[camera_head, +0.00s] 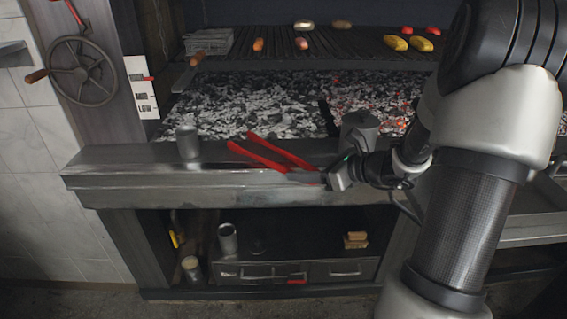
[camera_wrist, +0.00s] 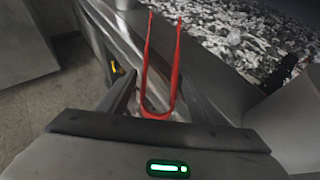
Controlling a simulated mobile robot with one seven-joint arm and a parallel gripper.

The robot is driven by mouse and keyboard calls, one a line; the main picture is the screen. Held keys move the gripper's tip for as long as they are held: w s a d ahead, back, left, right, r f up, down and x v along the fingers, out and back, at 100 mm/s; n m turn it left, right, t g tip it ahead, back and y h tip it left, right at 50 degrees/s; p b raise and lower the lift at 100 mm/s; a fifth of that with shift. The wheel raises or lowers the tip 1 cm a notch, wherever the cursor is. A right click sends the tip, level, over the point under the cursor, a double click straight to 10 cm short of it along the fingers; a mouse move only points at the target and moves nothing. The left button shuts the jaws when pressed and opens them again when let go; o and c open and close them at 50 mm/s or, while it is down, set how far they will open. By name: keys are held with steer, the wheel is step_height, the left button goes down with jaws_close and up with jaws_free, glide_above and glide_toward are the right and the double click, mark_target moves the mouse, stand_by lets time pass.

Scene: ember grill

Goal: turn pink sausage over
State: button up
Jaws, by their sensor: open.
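Two small salmon-orange pieces, like sausages (camera_head: 258,44) (camera_head: 302,43), lie on the left part of the grill grate (camera_head: 350,45); I cannot tell which one is the pink sausage. Red tongs (camera_head: 270,153) rest at the front ledge, arms spread and pointing left; the red tongs (camera_wrist: 160,75) also show in the wrist view, with their bend between my fingers. My gripper (camera_head: 312,180) is open around the bend of the tongs, low over the ledge. The wrist view shows my gripper (camera_wrist: 158,100) from behind.
Yellow pieces (camera_head: 396,43) and red pieces (camera_head: 407,30) lie at the grate's right. A coal bed (camera_head: 260,100) glows below. A metal cup (camera_head: 188,142) and a grey canister (camera_head: 359,130) stand near the ledge (camera_head: 120,170). A crank wheel (camera_head: 82,72) is at left.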

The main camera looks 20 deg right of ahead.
steer(key=c, duration=0.5)
steer(key=shift+r+p, duration=0.35)
steer(key=shift+r, duration=0.05)
steer(key=shift+c, duration=1.4)
step_height(320, 180, up, 9)
steer(key=p, duration=0.7)
steer(key=shift+r+p, duration=0.15)
steer(key=shift+p, duration=0.2)
